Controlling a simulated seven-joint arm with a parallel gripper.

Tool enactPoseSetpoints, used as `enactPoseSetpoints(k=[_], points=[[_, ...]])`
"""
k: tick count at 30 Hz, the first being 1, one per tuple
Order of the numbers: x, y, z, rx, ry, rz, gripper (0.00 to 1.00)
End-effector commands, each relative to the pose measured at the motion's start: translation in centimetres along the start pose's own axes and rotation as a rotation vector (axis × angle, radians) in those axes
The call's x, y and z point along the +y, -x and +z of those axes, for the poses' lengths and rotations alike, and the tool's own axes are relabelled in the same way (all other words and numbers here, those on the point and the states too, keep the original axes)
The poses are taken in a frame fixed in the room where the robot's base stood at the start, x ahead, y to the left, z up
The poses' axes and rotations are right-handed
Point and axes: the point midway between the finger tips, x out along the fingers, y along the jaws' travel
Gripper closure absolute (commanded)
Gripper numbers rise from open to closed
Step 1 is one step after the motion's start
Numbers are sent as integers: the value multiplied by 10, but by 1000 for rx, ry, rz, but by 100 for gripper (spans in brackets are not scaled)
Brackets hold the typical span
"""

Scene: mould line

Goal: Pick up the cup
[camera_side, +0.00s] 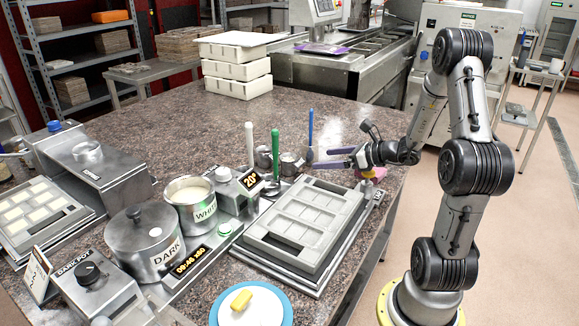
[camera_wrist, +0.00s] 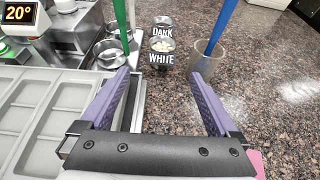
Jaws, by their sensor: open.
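My gripper (camera_side: 322,157) is low over the table behind the grey mould, its purple fingers pointing left. In the wrist view my gripper (camera_wrist: 161,75) is open and empty. A small metal cup labelled WHITE (camera_wrist: 161,58), holding pale pieces, stands ahead between the fingertips. A similar cup labelled DARK (camera_wrist: 161,35) is just behind it. A translucent cup (camera_wrist: 210,60) with a blue-handled tool in it stands ahead of the right fingertip. Small metal cups (camera_side: 290,164) also show left of my gripper in the side view. I cannot tell which cup is meant.
The grey mould (camera_side: 305,222) lies in front of the cups. A green-handled tool (camera_wrist: 121,22) stands in a metal holder at left. Melting pots, including the lidded dark pot (camera_side: 140,245), fill the left side. Stacked white moulds (camera_side: 236,65) stand at the back. The table between is clear.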

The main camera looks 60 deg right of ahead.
Motion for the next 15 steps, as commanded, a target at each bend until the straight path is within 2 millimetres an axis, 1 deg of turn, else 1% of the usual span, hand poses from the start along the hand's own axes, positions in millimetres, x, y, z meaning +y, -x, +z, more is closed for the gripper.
enactPoseSetpoints(k=[2,5,12,15], points=[[-3,-1,-1,0,-3,-8,4],[-3,-14,-1,-1,-1,-4,4],[-2,-59,-1,0,2,-2,4],[-3,-73,0,-1,2,-4,4]])
